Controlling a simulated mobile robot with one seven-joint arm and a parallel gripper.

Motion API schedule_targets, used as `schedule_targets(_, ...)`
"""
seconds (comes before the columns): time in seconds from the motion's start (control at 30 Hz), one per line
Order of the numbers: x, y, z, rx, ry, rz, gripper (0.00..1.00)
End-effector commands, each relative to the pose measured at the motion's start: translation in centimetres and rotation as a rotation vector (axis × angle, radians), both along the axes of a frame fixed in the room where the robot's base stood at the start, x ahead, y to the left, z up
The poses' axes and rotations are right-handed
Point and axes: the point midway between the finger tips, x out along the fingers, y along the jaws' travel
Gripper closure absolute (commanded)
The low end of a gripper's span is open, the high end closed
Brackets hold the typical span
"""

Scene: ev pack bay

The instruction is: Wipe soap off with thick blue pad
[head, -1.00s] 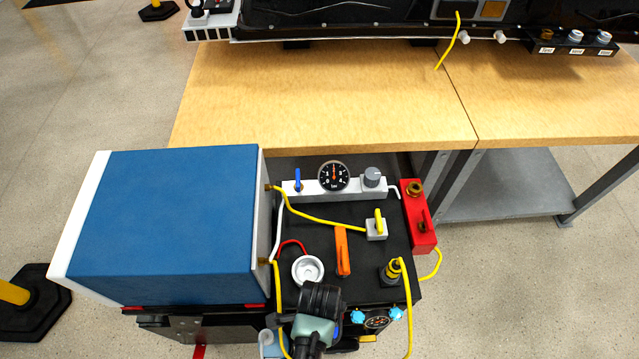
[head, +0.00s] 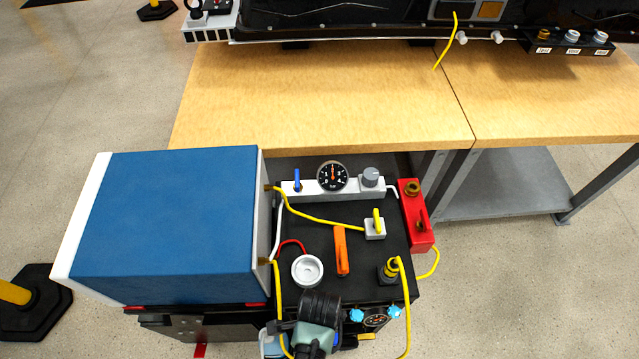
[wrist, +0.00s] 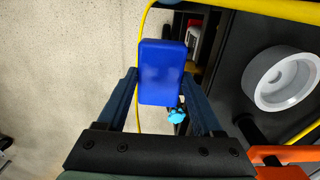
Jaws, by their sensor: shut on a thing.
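In the wrist view a thick blue pad (wrist: 161,72), a rounded rectangular block, sits between the two fingers of my gripper (wrist: 161,80), which is shut on it. The pad is over a gap beside the dark cart, with pale floor behind it. In the head view my arm shows at the bottom middle, in front of the cart; my fingers are hidden there and the pad cannot be made out clearly. I cannot see any soap in either view.
The black cart top (head: 325,220) carries a big blue box (head: 170,220), a gauge (head: 332,176), a white round cup (head: 308,270), an orange handle (head: 341,250) and yellow hoses. A red block (head: 416,215) stands at its right edge. The wooden bench (head: 320,100) behind is largely clear.

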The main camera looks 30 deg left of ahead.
Motion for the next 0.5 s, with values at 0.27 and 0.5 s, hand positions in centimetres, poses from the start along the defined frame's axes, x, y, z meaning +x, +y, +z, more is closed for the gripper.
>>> schedule_targets(0.27, -0.7, -0.4, 0.7, -0.001, 0.001, -0.001, 0.85)
schedule_targets(0.5, -1.5, -1.0, 1.3, -0.001, 0.001, -0.001, 0.85)
